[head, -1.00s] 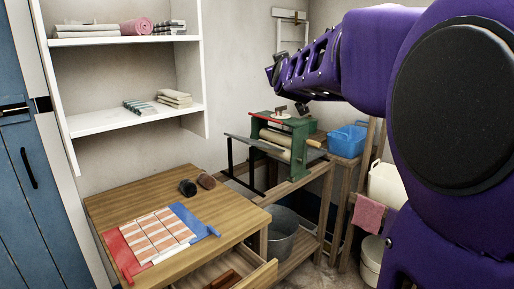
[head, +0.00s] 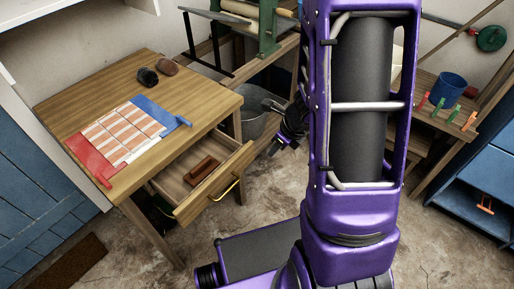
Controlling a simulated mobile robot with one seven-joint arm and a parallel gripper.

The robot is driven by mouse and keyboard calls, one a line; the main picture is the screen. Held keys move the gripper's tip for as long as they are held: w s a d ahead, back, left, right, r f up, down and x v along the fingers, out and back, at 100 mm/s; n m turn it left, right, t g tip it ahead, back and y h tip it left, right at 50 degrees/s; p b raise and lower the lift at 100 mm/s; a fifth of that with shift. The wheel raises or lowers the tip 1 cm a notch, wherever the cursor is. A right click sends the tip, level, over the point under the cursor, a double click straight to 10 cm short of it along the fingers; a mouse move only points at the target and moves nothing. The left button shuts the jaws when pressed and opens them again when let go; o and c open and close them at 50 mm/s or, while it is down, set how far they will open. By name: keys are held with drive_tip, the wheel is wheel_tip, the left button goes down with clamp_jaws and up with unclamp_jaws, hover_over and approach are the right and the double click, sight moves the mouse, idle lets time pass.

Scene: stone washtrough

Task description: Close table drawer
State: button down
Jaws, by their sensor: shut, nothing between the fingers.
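The wooden table (head: 205,97) stands at the left in the head view. Its drawer (head: 190,206) is pulled out at the front, with a curved yellow handle (head: 226,191). A brown block-like object (head: 202,171) lies inside the drawer. My gripper (head: 277,147) is small in view, to the right of the drawer's front corner, with its fingers pointing down and left. It is shut and appears apart from the drawer. My purple arm hides what lies behind it.
A metal tub (head: 257,125) stands behind my gripper. A side table with a blue bucket (head: 447,88) is at the right.

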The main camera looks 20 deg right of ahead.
drive_tip(key=b, duration=0.6)
approach(253, 156)
drive_tip(key=s+f, duration=0.4)
drive_tip(key=f, duration=0.2)
drive_tip(key=shift+w+a+r+p, duration=0.3)
drive_tip(key=shift+w+a+p, duration=0.3)
drive_tip(key=shift+w+a, duration=0.25)
drive_tip(key=shift+w+a+r+p, duration=0.25)
drive_tip(key=shift+w+a+p, duration=0.35)
drive_tip(key=shift+w, duration=0.4)
